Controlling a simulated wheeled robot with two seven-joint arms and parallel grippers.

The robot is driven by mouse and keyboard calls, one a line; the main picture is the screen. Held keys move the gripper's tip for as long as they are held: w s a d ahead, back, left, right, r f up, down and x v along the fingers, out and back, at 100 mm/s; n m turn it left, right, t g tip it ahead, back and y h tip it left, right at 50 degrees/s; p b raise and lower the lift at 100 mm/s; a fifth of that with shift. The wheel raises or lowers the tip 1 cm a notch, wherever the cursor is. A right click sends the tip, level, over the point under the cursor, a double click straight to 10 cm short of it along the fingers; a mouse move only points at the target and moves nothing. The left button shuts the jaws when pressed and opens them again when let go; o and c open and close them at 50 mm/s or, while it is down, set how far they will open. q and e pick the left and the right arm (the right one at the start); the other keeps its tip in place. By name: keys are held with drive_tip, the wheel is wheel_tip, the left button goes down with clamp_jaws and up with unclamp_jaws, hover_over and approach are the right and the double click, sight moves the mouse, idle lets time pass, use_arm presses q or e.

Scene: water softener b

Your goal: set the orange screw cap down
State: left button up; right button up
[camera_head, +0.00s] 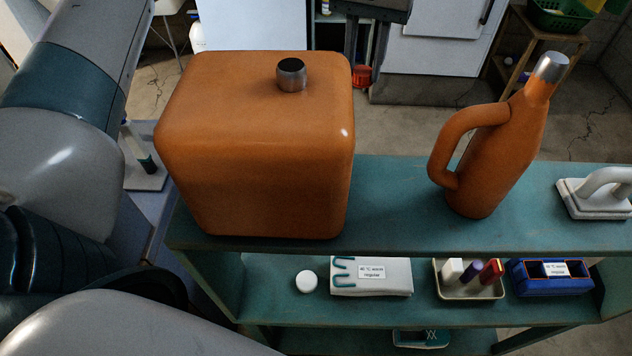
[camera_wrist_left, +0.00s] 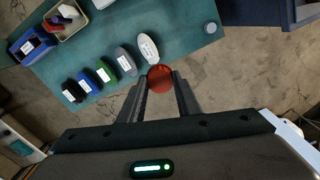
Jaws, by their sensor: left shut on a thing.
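The orange screw cap (camera_wrist_left: 160,77) shows in the left wrist view as a small round reddish-orange disc between the fingertips of my left gripper (camera_wrist_left: 159,86). The gripper is shut on it. Below and beyond it in that view are a teal board and bare floor; the cap appears over the board's edge. My right gripper is in neither view.
On the teal bench (camera_head: 390,215) stand a big orange tank (camera_head: 255,150) with a grey cap and an orange jug (camera_head: 495,150). A white-handled tool (camera_head: 597,193) lies at the right. The lower shelf holds a small white disc (camera_head: 306,281), a tray (camera_head: 470,290) and a blue box (camera_head: 550,283).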

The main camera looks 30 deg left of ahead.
use_arm(q)
drive_tip(key=shift+w+d+f+n, duration=0.1)
drive_tip(key=shift+f+n, duration=0.3)
drive_tip(key=shift+n, duration=0.1)
drive_tip(key=s+d+f+n+p, duration=0.1)
drive_tip(key=f+n+p, duration=0.2)
drive_tip(key=f+n, duration=0.7)
drive_tip(key=s+d+f+n+p, duration=0.2)
drive_tip(key=f+n, duration=0.9)
drive_tip(key=n, duration=1.2)
drive_tip(key=shift+d+f+p, duration=0.15)
drive_tip(key=shift+d+p, duration=0.1)
drive_tip(key=shift+p, duration=0.55)
drive_tip(key=shift+a, duration=0.15)
